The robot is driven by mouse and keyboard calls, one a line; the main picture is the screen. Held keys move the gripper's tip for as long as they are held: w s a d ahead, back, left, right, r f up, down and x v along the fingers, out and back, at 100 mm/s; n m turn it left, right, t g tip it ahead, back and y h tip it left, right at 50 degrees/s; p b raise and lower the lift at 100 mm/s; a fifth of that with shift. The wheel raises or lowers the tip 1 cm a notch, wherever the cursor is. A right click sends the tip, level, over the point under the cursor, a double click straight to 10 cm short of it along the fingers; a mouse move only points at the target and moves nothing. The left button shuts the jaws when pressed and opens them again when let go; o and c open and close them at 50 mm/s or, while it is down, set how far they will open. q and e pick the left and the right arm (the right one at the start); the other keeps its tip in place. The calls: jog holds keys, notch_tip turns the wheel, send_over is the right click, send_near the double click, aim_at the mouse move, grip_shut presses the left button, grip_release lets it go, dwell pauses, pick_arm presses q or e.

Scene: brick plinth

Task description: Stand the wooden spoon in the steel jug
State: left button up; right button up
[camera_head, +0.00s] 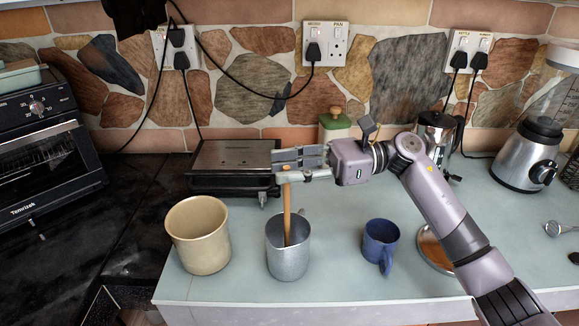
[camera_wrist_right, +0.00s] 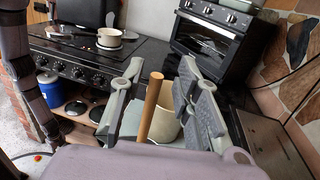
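The wooden spoon (camera_head: 287,212) stands nearly upright in the steel jug (camera_head: 289,262), its handle rising above the rim. Its lower end is hidden inside the jug. My right gripper (camera_head: 281,166) is at the top of the handle, above the jug. In the right wrist view the spoon handle (camera_wrist_right: 150,107) stands between the two spread fingers of the right gripper (camera_wrist_right: 158,92), with gaps on both sides. My left gripper is in neither view.
A cream pot (camera_head: 199,238) stands left of the jug, and a blue mug (camera_head: 380,245) stands to its right. A black grill (camera_head: 232,168) is behind, against the stone wall. A blender (camera_head: 530,155) is at the right. The counter between jug and mug is clear.

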jog(key=w+d, duration=0.2)
jog(key=d, duration=0.9)
jog(key=shift+w+d, duration=0.2)
jog(key=shift+d, duration=0.2)
dwell(0.4)
